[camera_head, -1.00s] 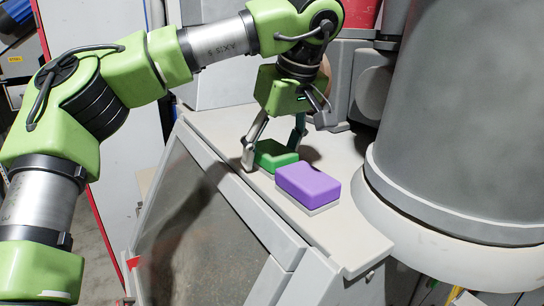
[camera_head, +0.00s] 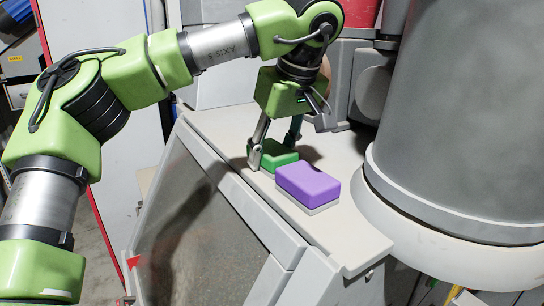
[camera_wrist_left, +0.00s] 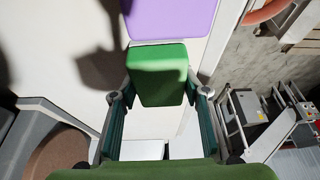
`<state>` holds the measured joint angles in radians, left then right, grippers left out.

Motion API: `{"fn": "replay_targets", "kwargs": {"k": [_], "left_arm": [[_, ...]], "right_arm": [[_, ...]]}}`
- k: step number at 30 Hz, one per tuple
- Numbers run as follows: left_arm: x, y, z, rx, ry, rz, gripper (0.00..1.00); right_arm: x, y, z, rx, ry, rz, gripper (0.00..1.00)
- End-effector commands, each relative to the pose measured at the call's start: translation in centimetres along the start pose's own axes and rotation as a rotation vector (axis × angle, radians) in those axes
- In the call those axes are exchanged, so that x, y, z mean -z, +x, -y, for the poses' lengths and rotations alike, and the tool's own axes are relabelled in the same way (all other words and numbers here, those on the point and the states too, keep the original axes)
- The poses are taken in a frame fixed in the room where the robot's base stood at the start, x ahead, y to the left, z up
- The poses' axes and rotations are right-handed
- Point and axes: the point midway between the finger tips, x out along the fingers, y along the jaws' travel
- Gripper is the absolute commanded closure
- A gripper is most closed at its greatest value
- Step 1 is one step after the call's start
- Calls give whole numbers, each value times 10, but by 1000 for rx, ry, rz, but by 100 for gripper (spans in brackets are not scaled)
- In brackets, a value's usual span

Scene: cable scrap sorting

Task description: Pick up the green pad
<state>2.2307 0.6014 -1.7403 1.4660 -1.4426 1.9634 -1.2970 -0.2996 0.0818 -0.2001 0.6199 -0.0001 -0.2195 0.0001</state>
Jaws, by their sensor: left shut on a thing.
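The green pad (camera_head: 274,155) lies on the light grey ledge, at the far left side of the purple pad. My left gripper (camera_head: 274,152) comes down from above and is shut on the green pad, one finger on each side of it. In the left wrist view the green pad (camera_wrist_left: 158,75) sits between the two fingertips of my left gripper (camera_wrist_left: 158,95). Whether the pad is lifted off the ledge at all, I cannot tell. My right gripper is not in view.
A purple pad (camera_head: 308,184) with a pale underside lies on the ledge (camera_head: 350,240) close to the green pad. A large grey cylinder (camera_head: 460,110) stands at the right. A red container (camera_head: 362,14) is at the back. The ledge's front part is bare.

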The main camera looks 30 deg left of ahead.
Motion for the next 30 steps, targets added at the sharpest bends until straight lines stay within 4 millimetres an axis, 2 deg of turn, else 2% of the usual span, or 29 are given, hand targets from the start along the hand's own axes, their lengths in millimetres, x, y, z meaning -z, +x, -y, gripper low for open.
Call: {"fn": "replay_targets", "kwargs": {"k": [11, 17, 27, 30], "left_arm": [[2, -4, 0, 2, -1, 1, 79], [13, -32, -1, 0, -2, 0, 79], [15, -92, 39, -2, -2, -6, 79], [11, -104, 54, -1, 0, -5, 79]], "right_arm": [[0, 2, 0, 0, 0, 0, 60], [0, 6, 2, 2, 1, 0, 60], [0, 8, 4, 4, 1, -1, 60], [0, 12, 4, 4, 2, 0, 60]]}}
